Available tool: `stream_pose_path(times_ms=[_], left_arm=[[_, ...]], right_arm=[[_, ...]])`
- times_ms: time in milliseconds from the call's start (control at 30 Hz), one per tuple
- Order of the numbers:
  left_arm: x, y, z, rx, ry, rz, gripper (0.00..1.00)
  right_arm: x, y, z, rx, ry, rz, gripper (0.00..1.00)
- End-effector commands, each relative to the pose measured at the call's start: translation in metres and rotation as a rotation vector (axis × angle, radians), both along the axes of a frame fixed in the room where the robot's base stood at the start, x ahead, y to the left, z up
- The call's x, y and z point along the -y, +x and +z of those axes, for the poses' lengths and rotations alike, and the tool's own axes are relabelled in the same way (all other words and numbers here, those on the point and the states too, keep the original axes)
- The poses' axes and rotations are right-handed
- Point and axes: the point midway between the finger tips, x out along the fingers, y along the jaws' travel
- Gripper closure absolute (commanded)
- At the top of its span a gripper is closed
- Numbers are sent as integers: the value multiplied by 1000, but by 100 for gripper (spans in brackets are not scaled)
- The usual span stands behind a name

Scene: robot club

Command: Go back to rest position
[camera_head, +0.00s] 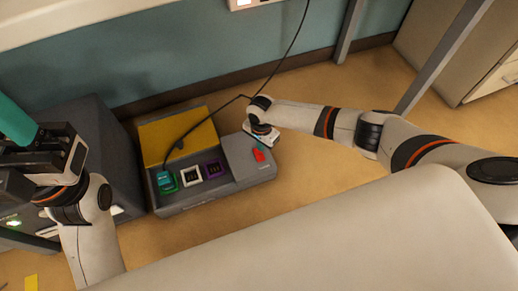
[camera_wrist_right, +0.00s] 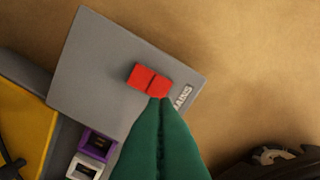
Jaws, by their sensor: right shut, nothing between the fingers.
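My right gripper (camera_wrist_right: 160,100) is shut and empty. In the right wrist view its green fingers lie together, with their tips at the lower edge of a red rocker switch (camera_wrist_right: 149,80). I cannot tell whether they touch it. In the head view my right arm reaches in from the right, and its wrist (camera_head: 263,131) is over the grey box's right end, near the red switch (camera_head: 259,155). My left gripper (camera_head: 15,122) is at the left edge, its teal fingers partly cut off by the frame, so its opening is unclear.
The grey box (camera_head: 214,194) has an open yellow lid (camera_head: 178,134) and green, white and purple sockets. A black cable (camera_head: 205,118) runs from the green socket up past my right wrist. A dark cabinet (camera_head: 105,135) stands left. The floor (camera_head: 340,165) to the right is clear.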

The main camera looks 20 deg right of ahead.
Motion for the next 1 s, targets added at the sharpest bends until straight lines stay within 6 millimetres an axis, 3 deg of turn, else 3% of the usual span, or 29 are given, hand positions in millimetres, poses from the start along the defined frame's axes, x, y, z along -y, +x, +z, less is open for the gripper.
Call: stream_pose_path(times_ms=[633,733,867,967,1000], left_arm=[[-1,0,-4,-24,-2,-1,52],[-1,0,-3,-25,-2,-1,52],[-1,0,-4,-36,-3,-2,52],[-1,0,-5,-50,-4,-3,52],[-1,-1,-6,-55,-5,-3,52]], right_arm=[[0,0,5,0,1,0,100],[-8,-1,6,15,22,24,100],[-58,-1,12,132,147,159,100],[-121,0,36,328,309,329,100],[-147,0,53,432,374,398,100]])
